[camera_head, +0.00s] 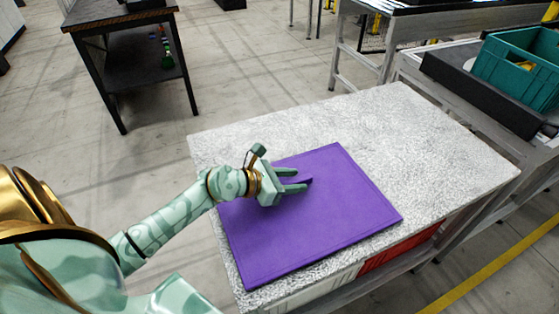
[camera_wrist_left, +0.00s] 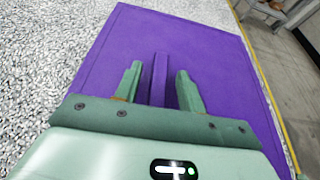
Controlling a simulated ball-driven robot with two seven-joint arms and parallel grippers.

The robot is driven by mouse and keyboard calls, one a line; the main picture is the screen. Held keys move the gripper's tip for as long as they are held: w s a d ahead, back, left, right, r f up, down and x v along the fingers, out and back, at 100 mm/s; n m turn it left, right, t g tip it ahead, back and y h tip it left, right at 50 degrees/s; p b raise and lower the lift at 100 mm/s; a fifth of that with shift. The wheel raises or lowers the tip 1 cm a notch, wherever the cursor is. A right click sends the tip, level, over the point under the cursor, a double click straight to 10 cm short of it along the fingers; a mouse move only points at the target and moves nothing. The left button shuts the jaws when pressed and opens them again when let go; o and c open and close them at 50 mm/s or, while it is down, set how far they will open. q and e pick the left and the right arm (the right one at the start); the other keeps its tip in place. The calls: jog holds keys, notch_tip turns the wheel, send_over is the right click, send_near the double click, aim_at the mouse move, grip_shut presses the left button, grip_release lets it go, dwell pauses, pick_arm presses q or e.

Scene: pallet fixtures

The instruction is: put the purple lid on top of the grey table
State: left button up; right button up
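The purple lid (camera_head: 330,225) is a flat square panel. It lies flat on the light grey speckled table (camera_head: 400,130), on the table's left and front part. A raised purple handle (camera_wrist_left: 159,78) stands up from the lid. My left gripper (camera_head: 302,181) is low over the lid. Its two fingers are apart, one on each side of the handle, with gaps showing on both sides in the left wrist view (camera_wrist_left: 158,84). How far down the fingers reach along the handle is hard to tell. My right gripper is not in view.
A dark table (camera_head: 125,25) stands at the back left. Red and white boxes (camera_head: 400,248) sit under the grey table. The grey table's back and right parts are bare.

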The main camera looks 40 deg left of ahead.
pick_arm(q)
jog(key=p+v, duration=0.1)
jog(key=v, duration=1)
jog(key=shift+s+p, duration=0.15)
jog(key=shift+p, duration=0.2)
jog(key=shift+s+a+r, duration=0.1)
jog(key=shift+s+r, duration=0.05)
jog(key=shift+s, duration=0.05)
